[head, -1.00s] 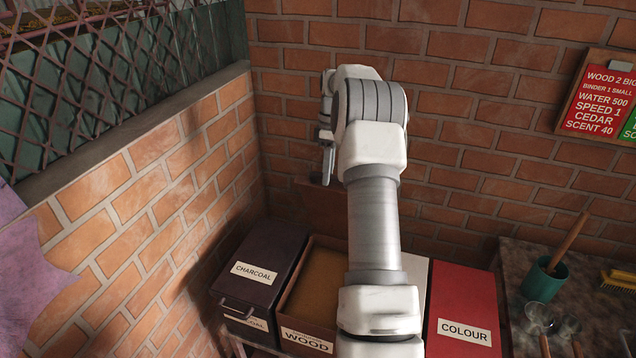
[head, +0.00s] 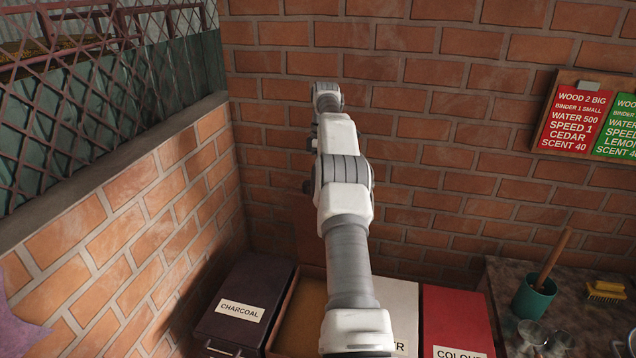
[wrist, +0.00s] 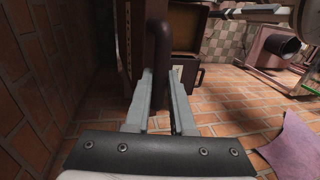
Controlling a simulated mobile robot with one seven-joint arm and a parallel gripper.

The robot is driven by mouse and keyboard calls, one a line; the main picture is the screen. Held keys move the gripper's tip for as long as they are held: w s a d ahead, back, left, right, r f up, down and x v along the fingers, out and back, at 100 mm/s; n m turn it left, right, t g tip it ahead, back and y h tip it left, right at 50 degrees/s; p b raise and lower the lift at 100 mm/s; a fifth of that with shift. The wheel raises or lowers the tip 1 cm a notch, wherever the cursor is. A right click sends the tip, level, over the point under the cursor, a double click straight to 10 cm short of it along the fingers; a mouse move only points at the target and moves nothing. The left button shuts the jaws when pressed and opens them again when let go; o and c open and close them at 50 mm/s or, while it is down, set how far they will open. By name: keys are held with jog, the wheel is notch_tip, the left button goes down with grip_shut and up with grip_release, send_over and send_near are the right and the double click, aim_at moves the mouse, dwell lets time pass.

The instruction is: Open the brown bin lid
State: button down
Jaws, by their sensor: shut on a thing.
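The brown bin labelled WOOD one second ago stands between the charcoal bin and my arm in the head view, its brown contents (head: 304,312) showing from above. Its brown lid (head: 307,238) stands raised near the brick wall, partly hidden by my arm. In the wrist view, my gripper (wrist: 160,82) is shut on a dark curved handle (wrist: 158,42), which runs beside an upright brown panel (wrist: 124,50). My gripper's fingers are hidden in the head view.
The charcoal bin (head: 240,300) is shut at left. A white bin (head: 402,300) and red colour bin (head: 455,315) stand at right. Brick walls close the left and back.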

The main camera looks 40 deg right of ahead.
jog(key=shift+s+d+f, duration=0.1)
jog(key=shift+f, duration=0.35)
jog(key=c, duration=1.1)
grip_release()
jog(key=shift+c, duration=0.2)
jog(key=o, duration=0.4)
jog(key=shift+d, duration=0.15)
jog(key=shift+r, duration=0.15)
jog(key=shift+a, duration=0.2)
